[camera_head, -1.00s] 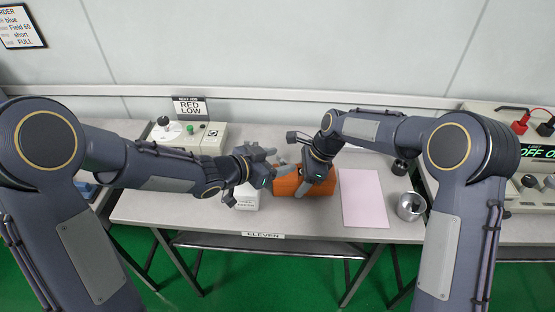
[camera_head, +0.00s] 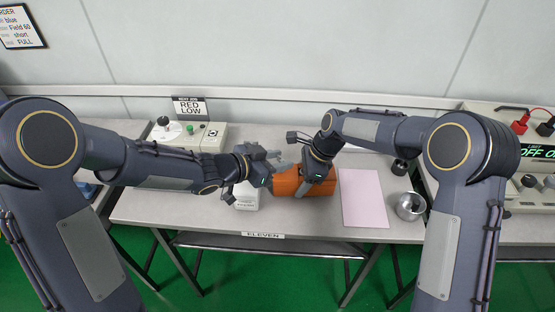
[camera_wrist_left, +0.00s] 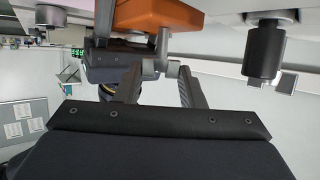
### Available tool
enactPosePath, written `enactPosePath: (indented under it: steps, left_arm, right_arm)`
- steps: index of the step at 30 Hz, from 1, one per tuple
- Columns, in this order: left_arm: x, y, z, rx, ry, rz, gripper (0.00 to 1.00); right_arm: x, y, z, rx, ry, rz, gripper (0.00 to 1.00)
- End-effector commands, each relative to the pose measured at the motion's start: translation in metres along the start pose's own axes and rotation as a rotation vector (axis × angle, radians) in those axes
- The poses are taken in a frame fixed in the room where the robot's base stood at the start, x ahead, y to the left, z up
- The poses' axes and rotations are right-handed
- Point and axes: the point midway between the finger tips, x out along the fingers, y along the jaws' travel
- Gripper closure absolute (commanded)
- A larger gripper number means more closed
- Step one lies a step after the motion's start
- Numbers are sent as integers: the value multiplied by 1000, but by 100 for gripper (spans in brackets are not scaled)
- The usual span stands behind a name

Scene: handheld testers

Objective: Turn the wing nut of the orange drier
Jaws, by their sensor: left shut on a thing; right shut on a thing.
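The orange drier (camera_head: 287,183) is at the middle of the table in the head view, partly covered by my right gripper. My right gripper (camera_head: 304,188) is shut on the drier. My left gripper (camera_head: 272,162) is at the drier's left end. In the left wrist view the drier (camera_wrist_left: 160,14) is at the top, with a grey stem below it. A small grey wing nut (camera_wrist_left: 162,68) shows at the stem's end, between the fingertips of my left gripper (camera_wrist_left: 158,76), which is shut on it. The wing nut is hidden in the head view.
A white box (camera_head: 246,198) stands just below my left gripper. A pink sheet (camera_head: 363,198) lies to the right, with a metal cup (camera_head: 410,206) beyond it. A pale dial instrument (camera_head: 208,138) stands at back left. A black cylinder (camera_wrist_left: 264,50) shows in the left wrist view.

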Motion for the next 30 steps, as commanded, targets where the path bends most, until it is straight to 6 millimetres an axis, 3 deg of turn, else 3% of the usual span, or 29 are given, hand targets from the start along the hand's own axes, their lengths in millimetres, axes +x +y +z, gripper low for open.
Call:
enactPosePath:
  steps: [30]
  left_arm:
    - [3,-8,-3,236,2,565,87]
  right_arm:
    - [1,1,1,-3,-1,4,64]
